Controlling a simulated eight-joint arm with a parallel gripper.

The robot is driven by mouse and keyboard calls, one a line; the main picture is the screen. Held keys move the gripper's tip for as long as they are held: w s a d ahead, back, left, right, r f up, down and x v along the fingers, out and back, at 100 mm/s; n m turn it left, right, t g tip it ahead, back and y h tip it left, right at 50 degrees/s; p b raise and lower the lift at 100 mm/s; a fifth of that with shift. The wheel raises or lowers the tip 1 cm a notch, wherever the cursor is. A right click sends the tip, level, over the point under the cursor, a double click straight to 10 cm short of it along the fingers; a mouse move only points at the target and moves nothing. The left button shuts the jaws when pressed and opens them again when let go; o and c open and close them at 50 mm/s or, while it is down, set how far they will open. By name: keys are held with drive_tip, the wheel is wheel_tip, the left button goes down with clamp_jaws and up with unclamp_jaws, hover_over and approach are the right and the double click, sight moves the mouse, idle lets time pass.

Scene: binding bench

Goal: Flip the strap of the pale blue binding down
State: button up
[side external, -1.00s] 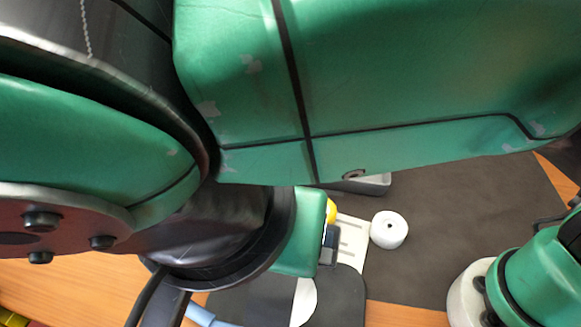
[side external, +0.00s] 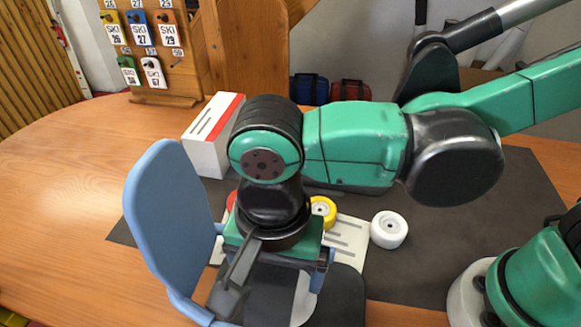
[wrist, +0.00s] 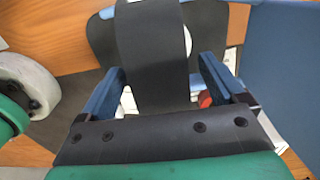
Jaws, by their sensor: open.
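The pale blue binding (side external: 165,215) stands at the front left of the mat with its high back upright. Its blue side also shows at the right of the wrist view (wrist: 287,60). A dark, wide band that looks like its strap (wrist: 150,55) runs up the wrist view between my fingers. A dark footbed (side external: 340,300) with a pale disc lies below. My gripper (wrist: 160,85) is open, with its blue fingers on either side of the band; I cannot tell whether they touch it. My wrist hides much of the binding in the side view.
A white roll (side external: 389,229) and a yellow roll (side external: 322,211) stand near a white slotted plate (side external: 350,238). A white box with a red stripe (side external: 212,135) stands behind. A tag rack (side external: 155,55) is at the back. The dark mat (side external: 450,250) is clear at right.

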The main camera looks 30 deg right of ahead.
drive_tip(key=shift+f, duration=0.7)
clamp_jaws()
drive_tip(key=shift+s+a+f+t+h, duration=0.3)
drive_tip(key=shift+f+t+h, duration=0.3)
drive_tip(key=shift+f, duration=0.05)
unclamp_jaws()
